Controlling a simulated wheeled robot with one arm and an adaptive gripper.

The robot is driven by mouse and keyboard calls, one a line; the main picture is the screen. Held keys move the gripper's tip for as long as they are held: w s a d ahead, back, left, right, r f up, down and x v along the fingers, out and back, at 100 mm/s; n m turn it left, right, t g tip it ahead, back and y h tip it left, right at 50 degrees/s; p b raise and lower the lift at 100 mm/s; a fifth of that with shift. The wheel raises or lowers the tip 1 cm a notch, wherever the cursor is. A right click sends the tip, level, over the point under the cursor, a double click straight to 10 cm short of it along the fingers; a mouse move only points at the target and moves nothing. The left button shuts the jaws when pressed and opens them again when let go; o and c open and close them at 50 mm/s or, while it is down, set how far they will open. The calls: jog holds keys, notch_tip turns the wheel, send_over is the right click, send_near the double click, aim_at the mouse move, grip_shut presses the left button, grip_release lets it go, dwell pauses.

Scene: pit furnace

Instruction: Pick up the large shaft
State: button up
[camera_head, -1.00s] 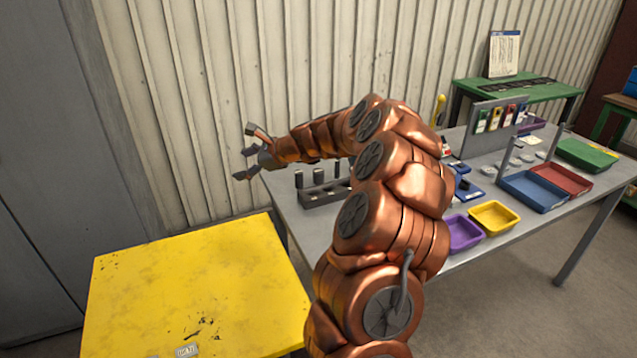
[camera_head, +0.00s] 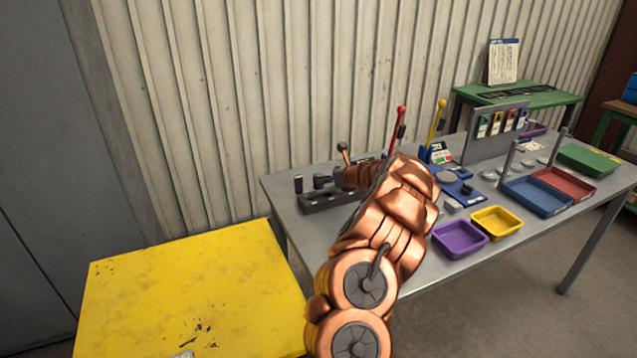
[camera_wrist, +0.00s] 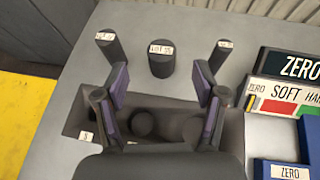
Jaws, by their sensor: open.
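The large shaft (camera_wrist: 161,60), a thick dark cylinder with a white label, is the middle of three shafts in the wrist view. A thinner shaft (camera_wrist: 108,45) stands to its left and another (camera_wrist: 220,52) to its right. In the head view, two shafts show behind the grey holder block (camera_head: 318,205): a thin one (camera_head: 298,184) and the thicker one (camera_head: 319,181). The third is hidden there by my arm. My gripper (camera_wrist: 161,82) is open and empty, its purple-padded fingers over the block. The large shaft appears between and beyond the fingertips, with no visible contact.
A blue device with a "ZERO SOFT HARD" sign (camera_wrist: 290,90) stands to the right of the shafts. Purple (camera_head: 460,238) and yellow (camera_head: 497,221) trays lie further right on the grey table. A yellow table (camera_head: 190,285) is at lower left. The corrugated wall is close behind.

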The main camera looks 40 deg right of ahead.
jog(key=shift+s+f+p+x, duration=0.1)
jog(key=shift+f+p+x, duration=0.15)
jog(key=shift+x, duration=0.7)
jog(key=shift+s+f+p+x, duration=0.15)
jog(key=shift+p+x, duration=0.2)
jog(key=shift+x, duration=1.4)
jog(key=shift+d+r, duration=0.1)
grip_shut()
